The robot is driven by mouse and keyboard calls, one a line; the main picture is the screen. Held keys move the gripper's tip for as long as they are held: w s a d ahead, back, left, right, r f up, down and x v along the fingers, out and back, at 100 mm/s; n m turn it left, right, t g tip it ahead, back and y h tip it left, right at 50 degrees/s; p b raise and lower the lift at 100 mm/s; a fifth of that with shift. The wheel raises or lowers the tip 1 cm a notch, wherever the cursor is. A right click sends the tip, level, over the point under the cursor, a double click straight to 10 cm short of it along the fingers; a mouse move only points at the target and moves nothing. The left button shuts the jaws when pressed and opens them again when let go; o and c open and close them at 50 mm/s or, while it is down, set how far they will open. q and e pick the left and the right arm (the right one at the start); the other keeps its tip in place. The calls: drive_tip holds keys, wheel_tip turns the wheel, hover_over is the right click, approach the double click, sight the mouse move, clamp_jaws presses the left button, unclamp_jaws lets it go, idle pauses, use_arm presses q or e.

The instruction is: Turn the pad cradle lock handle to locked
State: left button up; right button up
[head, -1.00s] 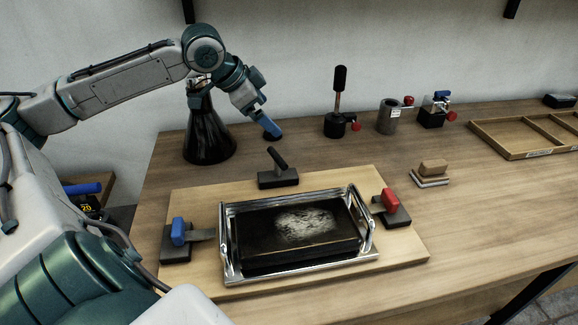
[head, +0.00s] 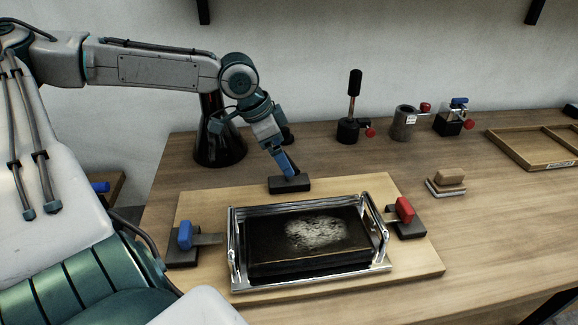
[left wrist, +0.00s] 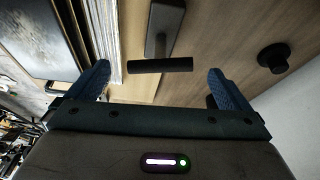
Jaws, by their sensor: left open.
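The pad cradle (head: 236,282) is a shiny metal frame around a dark pad (head: 315,235) with a pale worn patch, on a light wooden board. Behind it stands a black lever handle on a dark base (head: 303,184), which appears to be the lock handle. My left gripper (head: 287,170) points down over that base and partly hides the lever in the head view. In the left wrist view its blue fingers are spread, and the black bar of the handle (left wrist: 148,66) lies between them, apart from both. My right gripper is not in view.
A blue-handled clamp (head: 185,235) is left of the cradle and a red-handled one (head: 405,210) right. A black cone-shaped vessel (head: 219,150) stands behind my left gripper. Small tools, a block (head: 450,177) and a wooden tray (head: 520,152) are at the right. Front-right tabletop is clear.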

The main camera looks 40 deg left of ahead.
use_arm(q)
drive_tip(key=b+x, duration=0.1)
drive_tip(key=x, duration=0.3)
drive_tip(key=shift+w+f, duration=0.15)
drive_tip(key=shift+f, duration=0.2)
drive_tip(key=shift+w+d+f, duration=0.2)
drive_tip(key=shift+w+f, duration=0.05)
drive_tip(key=shift+f, duration=0.25)
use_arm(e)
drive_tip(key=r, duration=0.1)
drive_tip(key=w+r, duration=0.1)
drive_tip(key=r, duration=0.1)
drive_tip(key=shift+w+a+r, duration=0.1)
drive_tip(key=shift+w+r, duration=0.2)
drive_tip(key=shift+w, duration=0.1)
use_arm(q)
drive_tip(key=c, duration=0.8)
drive_tip(key=shift+o, duration=0.2)
drive_tip(key=shift+r, duration=0.1)
